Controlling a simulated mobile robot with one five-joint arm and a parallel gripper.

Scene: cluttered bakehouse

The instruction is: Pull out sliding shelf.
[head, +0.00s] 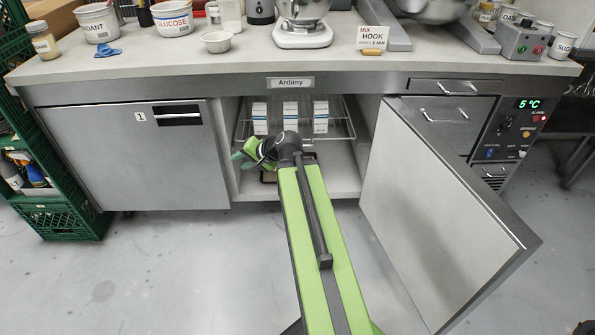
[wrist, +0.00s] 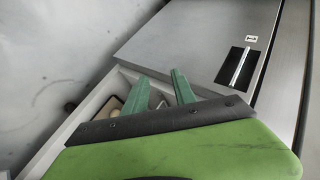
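The sliding shelf (head: 340,136) is a wire rack inside the open bay under the counter, in the head view. It appears to sit within the bay, with several white boxes (head: 291,118) standing on it. My gripper (head: 240,158) is at the bay's left part, in front of and below the shelf's left end. In the wrist view my gripper (wrist: 160,76) has its two green fingers spread apart with nothing between them. My arm hides part of the shelf's front edge. The shelf cannot be made out in the wrist view.
A hinged door (head: 440,220) stands open at the right of the bay. A closed steel door (head: 140,155) is at the left. A tray-like item (head: 268,177) lies on the bay floor. Green crates (head: 65,218) stand far left. The floor in front is clear.

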